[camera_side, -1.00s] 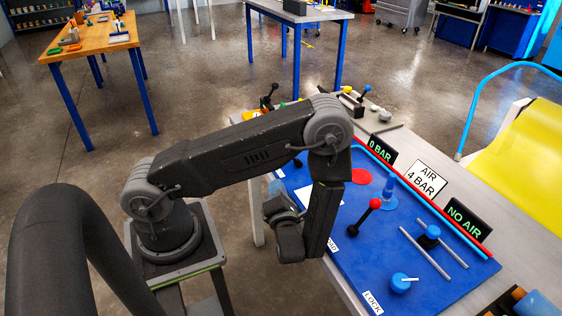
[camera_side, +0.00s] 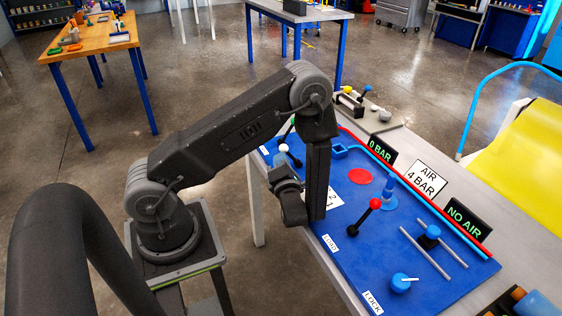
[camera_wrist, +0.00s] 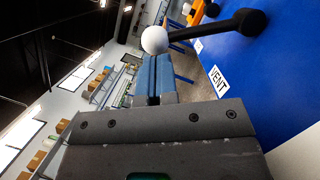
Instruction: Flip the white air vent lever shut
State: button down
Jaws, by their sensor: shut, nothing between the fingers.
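The white air vent lever shows in the wrist view as a white ball (camera_wrist: 155,40) on a black stick, leaning over to the left from its black pivot, close to the VENT label (camera_wrist: 219,81). In the side view its white ball (camera_side: 284,148) is at the far left part of the blue panel. My gripper (camera_wrist: 155,62) is shut and empty, its blue fingers pointing at the ball and just below it in the wrist picture. I cannot tell whether they touch. In the side view my gripper (camera_side: 278,168) is just below the ball, partly hidden by my wrist.
The blue panel (camera_side: 345,235) also carries a red-knobbed lever (camera_side: 375,204), a red disc (camera_side: 360,176), a blue cone (camera_side: 389,192) and a blue knob (camera_side: 403,283). Signs reading 0 BAR (camera_side: 381,153), AIR 4 BAR (camera_side: 422,179) and NO AIR (camera_side: 463,222) stand along its back edge.

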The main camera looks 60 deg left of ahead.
jog(key=shift+r, duration=0.1)
jog(key=shift+w+r+m, duration=0.15)
jog(key=shift+w+m, duration=0.05)
jog(key=shift+m, duration=0.3)
jog(key=shift+w+r+h, duration=0.1)
jog(key=shift+h, duration=0.2)
jog(key=w+r+m, duration=0.1)
jog(key=w+m, duration=0.1)
jog(key=m, duration=0.1)
jog(key=shift+r+m+h, duration=0.3)
jog(key=shift+r+h, duration=0.05)
jog(key=shift+h, duration=0.05)
jog(key=shift+w+r+m+h, duration=0.2)
jog(key=shift+w+m, duration=0.5)
jog(key=shift+w, duration=0.55)
jog(key=shift+w+r+m+h, duration=0.1)
jog(key=shift+w+m+h, duration=0.1)
jog(key=shift+w+m, duration=0.8)
jog(key=shift+w+r+m+h, duration=0.15)
jog(key=shift+w+m, duration=0.25)
jog(key=shift+w, duration=1.2)
